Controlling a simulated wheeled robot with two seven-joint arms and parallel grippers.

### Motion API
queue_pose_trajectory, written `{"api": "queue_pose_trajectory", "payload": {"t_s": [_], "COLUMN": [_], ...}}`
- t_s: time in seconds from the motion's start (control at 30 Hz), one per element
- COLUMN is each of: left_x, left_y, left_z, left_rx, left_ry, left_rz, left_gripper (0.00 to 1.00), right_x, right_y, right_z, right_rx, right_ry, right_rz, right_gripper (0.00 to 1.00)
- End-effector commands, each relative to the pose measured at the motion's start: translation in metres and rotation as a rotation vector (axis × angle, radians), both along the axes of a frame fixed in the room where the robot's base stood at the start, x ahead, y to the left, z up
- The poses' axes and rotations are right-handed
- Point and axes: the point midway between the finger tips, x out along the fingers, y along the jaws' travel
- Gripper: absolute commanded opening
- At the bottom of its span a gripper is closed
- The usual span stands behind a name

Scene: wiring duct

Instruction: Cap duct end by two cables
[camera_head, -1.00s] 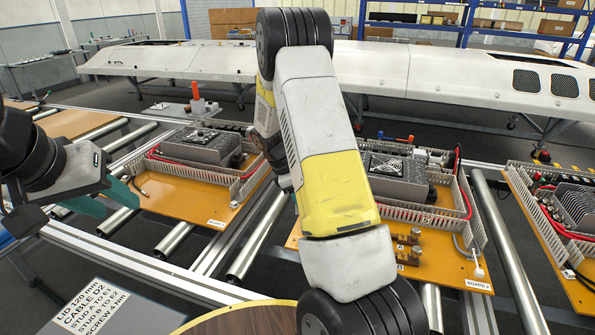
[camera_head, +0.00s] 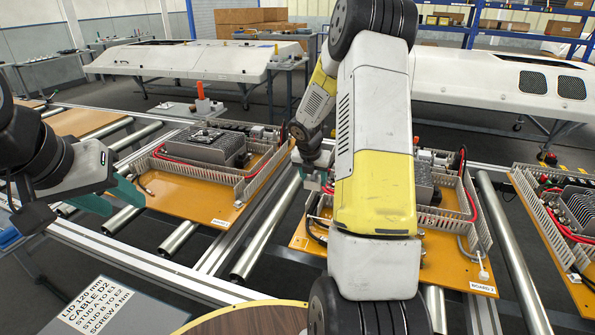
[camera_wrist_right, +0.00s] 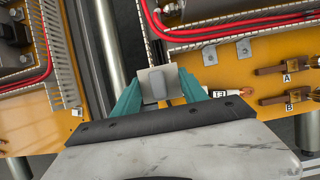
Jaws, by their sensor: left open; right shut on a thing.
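My right gripper (camera_wrist_right: 158,92) is shut on a small light-grey end cap (camera_wrist_right: 156,84). In the right wrist view the cap is between the teal fingertips, in front of the end of a slotted grey duct (camera_wrist_right: 151,22); I cannot tell if they touch. In the head view my right gripper (camera_head: 318,182) is partly hidden beside my right arm, over the left edge of board 2 (camera_head: 457,262). Dark cables (camera_head: 318,230) lie near that edge. My left gripper (camera_head: 112,197) is open and empty at the left.
Red cables (camera_wrist_right: 220,32) run along the board. Another board (camera_head: 190,198) lies left, across a roller gap. My arm hides much of board 2.

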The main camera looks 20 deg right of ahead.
Motion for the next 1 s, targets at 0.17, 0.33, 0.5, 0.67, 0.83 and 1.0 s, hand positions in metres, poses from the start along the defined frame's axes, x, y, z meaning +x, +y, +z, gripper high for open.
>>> {"api": "queue_pose_trajectory", "payload": {"t_s": [0.17,0.33,0.5,0.67,0.83,1.0], "left_x": [0.000,0.000,0.000,0.000,0.000,0.000], "left_y": [0.000,0.000,0.000,0.000,0.000,0.000], "left_z": [0.000,0.000,0.000,0.000,0.000,0.000], "left_rx": [0.000,0.000,0.000,0.000,0.000,0.000], "left_ry": [0.000,0.000,0.000,0.000,0.000,0.000], "left_rz": [0.000,0.000,0.000,0.000,0.000,0.000], "left_gripper": [0.42,0.42,0.42,0.42,0.42,0.42], "right_x": [0.000,-0.001,0.000,0.000,0.000,0.000], "right_y": [0.001,0.001,0.001,0.000,0.000,0.000], "right_z": [-0.007,-0.023,-0.039,-0.051,-0.057,-0.058], "right_rx": [-0.002,-0.001,-0.001,-0.001,-0.001,-0.002], "right_ry": [0.001,0.002,0.002,0.001,0.001,0.000], "right_rz": [0.000,0.001,0.000,-0.001,-0.001,-0.002], "right_gripper": [0.12,0.12,0.12,0.12,0.12,0.12]}}
